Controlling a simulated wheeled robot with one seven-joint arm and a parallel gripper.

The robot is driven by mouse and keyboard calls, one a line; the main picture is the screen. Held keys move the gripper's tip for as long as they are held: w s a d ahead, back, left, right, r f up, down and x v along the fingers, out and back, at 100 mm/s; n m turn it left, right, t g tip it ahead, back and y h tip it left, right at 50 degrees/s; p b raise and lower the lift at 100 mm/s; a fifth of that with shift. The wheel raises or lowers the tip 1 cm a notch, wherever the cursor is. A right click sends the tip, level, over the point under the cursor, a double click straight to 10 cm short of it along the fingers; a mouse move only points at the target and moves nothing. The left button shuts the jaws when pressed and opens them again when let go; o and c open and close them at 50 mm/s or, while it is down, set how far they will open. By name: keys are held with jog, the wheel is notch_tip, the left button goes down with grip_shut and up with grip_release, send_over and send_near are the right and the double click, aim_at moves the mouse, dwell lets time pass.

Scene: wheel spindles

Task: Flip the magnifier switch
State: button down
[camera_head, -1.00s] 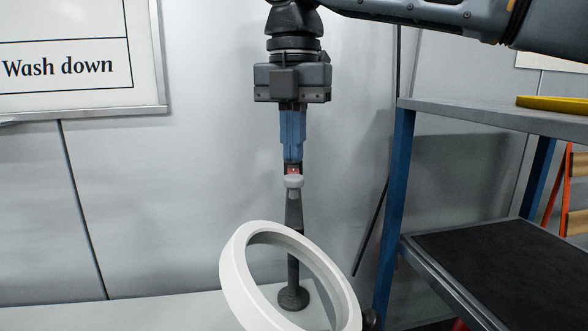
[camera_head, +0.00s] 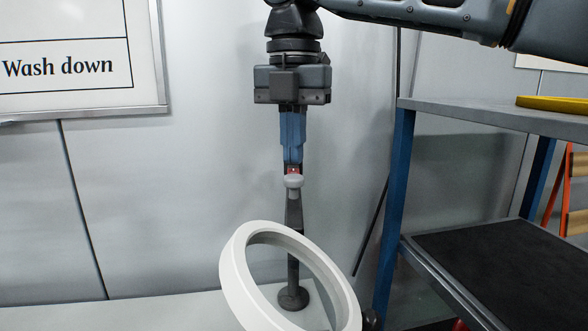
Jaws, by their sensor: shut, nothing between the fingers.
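The magnifier (camera_head: 236,275) is a white ring head, tilted, at the bottom middle of the head view. Its dark stand (camera_head: 293,213) rises behind the ring from a round foot.
A blue-framed shelf unit (camera_head: 394,190) stands at right, with a yellow item (camera_head: 553,103) on its upper shelf. A "Wash down" board (camera_head: 75,97) hangs on the grey wall at left. The white table top (camera_head: 150,314) left of the magnifier is clear.

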aim_at(295, 172)
jog(key=shift+d+f+b, duration=0.1)
jog(key=shift+f+b, duration=0.2)
jog(key=shift+f, duration=2.5)
dwell(1.0)
notch_tip(295, 172, up, 5)
jog(key=p, duration=0.6)
jog(key=shift+s+r, duration=0.15)
jog(key=shift+r, duration=0.05)
jog(key=shift+r+p, duration=0.7)
jog(key=shift+r, duration=0.45)
